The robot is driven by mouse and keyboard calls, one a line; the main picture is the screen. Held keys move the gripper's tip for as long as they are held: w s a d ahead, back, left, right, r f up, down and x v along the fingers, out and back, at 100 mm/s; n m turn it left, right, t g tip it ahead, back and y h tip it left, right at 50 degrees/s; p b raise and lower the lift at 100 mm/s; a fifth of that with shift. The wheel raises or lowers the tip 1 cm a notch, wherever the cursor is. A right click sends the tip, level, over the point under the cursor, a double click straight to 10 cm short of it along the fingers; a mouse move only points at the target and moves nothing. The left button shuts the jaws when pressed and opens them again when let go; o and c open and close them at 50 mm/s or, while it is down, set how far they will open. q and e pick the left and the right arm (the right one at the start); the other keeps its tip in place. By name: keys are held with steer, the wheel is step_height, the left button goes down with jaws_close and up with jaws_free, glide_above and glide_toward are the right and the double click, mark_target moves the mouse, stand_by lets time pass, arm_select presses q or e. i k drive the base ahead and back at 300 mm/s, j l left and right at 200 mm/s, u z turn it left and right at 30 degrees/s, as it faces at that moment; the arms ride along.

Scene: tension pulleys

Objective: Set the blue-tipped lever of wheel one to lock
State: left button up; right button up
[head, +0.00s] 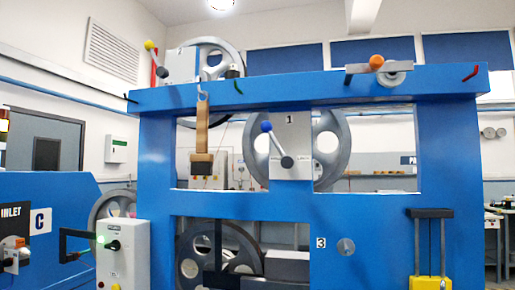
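The blue-tipped lever (276,143) is on a grey plate (291,132) marked 1, in the upper opening of the blue frame. Small lettering low on the plate is too small to read surely. Wheel one (330,147), a large grey spoked wheel, stands behind the plate and is partly hidden by it. Neither of my grippers can be made out in the head view, and nothing touches the lever.
The blue frame (245,208) spans the middle. A yellow-tipped lever (155,57) and an orange-knobbed bar (376,62) sit up top. A control box (122,255) stands lower left. A yellow-based dark bracket (430,213) is lower right.

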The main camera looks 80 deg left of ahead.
mark_target(288, 162)
steer(key=u, duration=2.4)
